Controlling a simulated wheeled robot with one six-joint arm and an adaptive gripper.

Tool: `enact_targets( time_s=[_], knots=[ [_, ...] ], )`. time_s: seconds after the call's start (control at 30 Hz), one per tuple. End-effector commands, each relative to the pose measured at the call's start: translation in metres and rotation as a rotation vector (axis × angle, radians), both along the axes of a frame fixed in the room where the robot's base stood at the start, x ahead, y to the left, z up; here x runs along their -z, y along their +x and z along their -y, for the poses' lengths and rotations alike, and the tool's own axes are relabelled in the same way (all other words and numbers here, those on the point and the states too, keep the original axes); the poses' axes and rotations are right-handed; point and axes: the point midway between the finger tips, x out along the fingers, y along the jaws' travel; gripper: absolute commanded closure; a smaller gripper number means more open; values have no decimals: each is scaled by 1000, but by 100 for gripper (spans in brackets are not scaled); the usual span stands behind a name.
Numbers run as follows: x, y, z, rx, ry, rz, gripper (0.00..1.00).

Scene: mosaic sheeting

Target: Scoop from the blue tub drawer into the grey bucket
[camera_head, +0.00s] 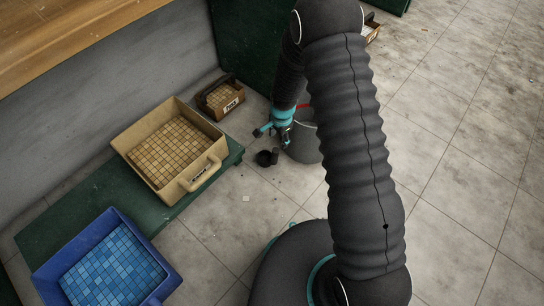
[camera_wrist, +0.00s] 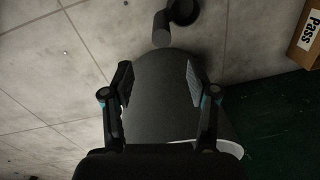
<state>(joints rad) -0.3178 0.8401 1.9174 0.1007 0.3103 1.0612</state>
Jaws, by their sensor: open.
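The blue tub drawer (camera_head: 67,237), filled with blue mosaic tiles (camera_head: 115,270), is at the lower left of the head view. The grey bucket (camera_head: 303,148) stands on the floor, partly hidden by my arm. In the wrist view the grey bucket (camera_wrist: 160,110) fills the space beyond and between my fingers, with a pale rim edge at right. A black scoop (camera_head: 264,158) lies on the floor left of the bucket; its cup (camera_wrist: 184,12) and handle show at the top of the wrist view. My gripper (camera_head: 272,131) is open and empty, close to the bucket; it also shows in the wrist view (camera_wrist: 160,80).
A beige tub (camera_head: 187,186) of tan tiles sits on a green platform (camera_head: 40,235) behind the blue one. A small box marked PASS (camera_head: 231,104) stands left of my gripper. A wooden worktop (camera_head: 70,35) is at upper left. Floor at right is mostly clear.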

Motion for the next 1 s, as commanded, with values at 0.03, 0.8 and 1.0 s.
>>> enact_targets(
  time_s=[0.03,0.8,1.0],
  knots=[
    [4,-2,-5,-1,0,-3,41],
    [98,5,-5,5,-1,-5,41],
    [126,8,-3,4,-2,-5,41]
  ],
)
